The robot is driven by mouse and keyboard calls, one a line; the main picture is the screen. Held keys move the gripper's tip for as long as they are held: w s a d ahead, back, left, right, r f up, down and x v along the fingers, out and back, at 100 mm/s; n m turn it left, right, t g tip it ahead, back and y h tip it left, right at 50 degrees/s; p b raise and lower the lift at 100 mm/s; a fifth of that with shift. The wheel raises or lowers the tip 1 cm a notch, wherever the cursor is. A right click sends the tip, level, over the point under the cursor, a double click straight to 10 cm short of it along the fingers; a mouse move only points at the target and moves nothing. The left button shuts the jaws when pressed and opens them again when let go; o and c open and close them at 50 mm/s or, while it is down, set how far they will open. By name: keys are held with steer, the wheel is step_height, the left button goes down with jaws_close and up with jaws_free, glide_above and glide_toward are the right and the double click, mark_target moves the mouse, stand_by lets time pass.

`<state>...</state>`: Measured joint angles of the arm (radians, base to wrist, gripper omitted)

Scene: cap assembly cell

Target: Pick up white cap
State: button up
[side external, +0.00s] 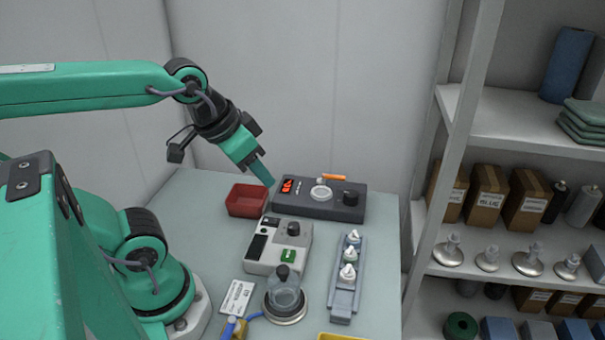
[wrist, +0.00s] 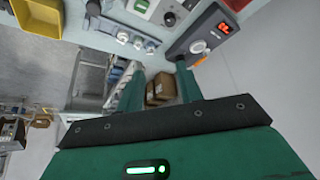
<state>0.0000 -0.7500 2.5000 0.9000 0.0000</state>
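Several white caps stand in a row on a grey-blue rail at the right of the table; three show in the side view, the nearest white cap (side external: 348,273), the middle one (side external: 350,255) and the far one (side external: 354,238). In the wrist view the row of white caps (wrist: 137,43) is small, near the top. My gripper (side external: 265,178) is above the back of the table, left of and well above the rail (side external: 341,304), pointing down to the right. In the wrist view the two green fingers of my gripper (wrist: 158,82) are apart with nothing between them.
A dark box with a red display (side external: 320,207) stands behind the rail. A red bin (side external: 247,199), a light grey device (side external: 277,247) and a glass dome on a round base (side external: 285,295) stand to its left. A yellow bin (side external: 340,337) is at the front; a shelf unit (side external: 480,270) stands right.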

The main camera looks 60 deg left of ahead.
steer(key=shift+o, duration=0.2)
steer(key=o, duration=0.4)
steer(key=shift+w, duration=0.15)
steer(key=n+g, duration=0.3)
steer(key=g, duration=0.3)
glide_toward(348, 275)
steer(key=shift+w+a+f, duration=0.15)
steer(key=shift+a+f, duration=0.25)
steer(key=shift+f, duration=1.25)
